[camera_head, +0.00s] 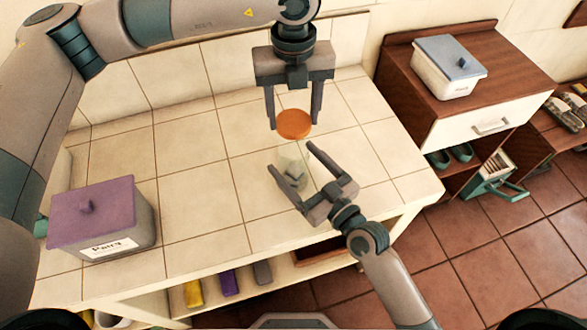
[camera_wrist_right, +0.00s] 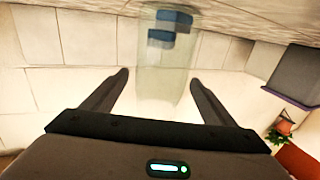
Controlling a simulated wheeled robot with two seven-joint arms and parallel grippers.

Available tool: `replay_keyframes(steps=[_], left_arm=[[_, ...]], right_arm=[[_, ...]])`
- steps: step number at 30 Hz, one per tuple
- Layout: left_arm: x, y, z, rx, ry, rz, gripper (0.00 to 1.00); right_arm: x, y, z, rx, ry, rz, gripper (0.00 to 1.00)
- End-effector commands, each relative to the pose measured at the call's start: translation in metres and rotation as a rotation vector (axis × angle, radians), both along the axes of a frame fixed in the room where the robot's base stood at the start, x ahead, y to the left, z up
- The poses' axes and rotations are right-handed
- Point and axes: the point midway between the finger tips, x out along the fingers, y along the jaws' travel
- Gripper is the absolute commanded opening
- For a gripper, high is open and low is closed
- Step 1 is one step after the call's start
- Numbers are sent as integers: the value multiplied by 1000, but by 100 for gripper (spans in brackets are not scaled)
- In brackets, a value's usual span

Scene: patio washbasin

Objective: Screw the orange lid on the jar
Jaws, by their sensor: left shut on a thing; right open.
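The orange lid (camera_head: 294,124) is held flat between the fingers of my left gripper (camera_head: 294,120), which points down from above. The clear jar (camera_head: 293,156) stands on the tiled counter just below the lid in the head view, with a small gap showing between them. My right gripper (camera_head: 291,158) is open, with one finger on each side of the jar. In the right wrist view, the jar (camera_wrist_right: 163,75) shows upside down between the spread fingertips (camera_wrist_right: 160,77), with room on both sides. Small blue pieces (camera_wrist_right: 168,20) lie at the jar's bottom.
A grey box with a purple lid (camera_head: 92,212) stands at the counter's left end. The tiled counter (camera_head: 200,190) is clear between the box and jar. A brown cabinet (camera_head: 510,62) with a white, blue-lidded box (camera_head: 448,78) stands right. Coloured items sit on the shelf below.

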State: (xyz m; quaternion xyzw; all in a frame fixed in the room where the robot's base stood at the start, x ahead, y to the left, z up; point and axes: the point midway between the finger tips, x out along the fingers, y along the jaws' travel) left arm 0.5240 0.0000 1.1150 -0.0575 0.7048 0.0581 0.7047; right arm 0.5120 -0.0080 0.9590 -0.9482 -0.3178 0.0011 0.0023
Motion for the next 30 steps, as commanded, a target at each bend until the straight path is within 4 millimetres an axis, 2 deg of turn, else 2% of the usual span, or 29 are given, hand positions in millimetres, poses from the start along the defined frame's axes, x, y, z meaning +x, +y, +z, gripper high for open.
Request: replay_keyframes(steps=[13, 14, 21, 26, 30], left_arm=[[0, 0, 0, 0, 0, 0, 35], [0, 0, 0, 0, 0, 0, 35], [0, 0, 0, 0, 0, 0, 35], [0, 0, -4, 1, 1, 0, 35], [0, 0, -18, 0, 3, 0, 35]], right_arm=[[6, 5, 0, -1, -1, 0, 79], [6, 5, 0, -1, -1, 0, 74], [6, 5, 0, -1, -1, 0, 17], [6, 5, 0, -1, -1, 0, 17], [6, 5, 0, -1, -1, 0, 17]])
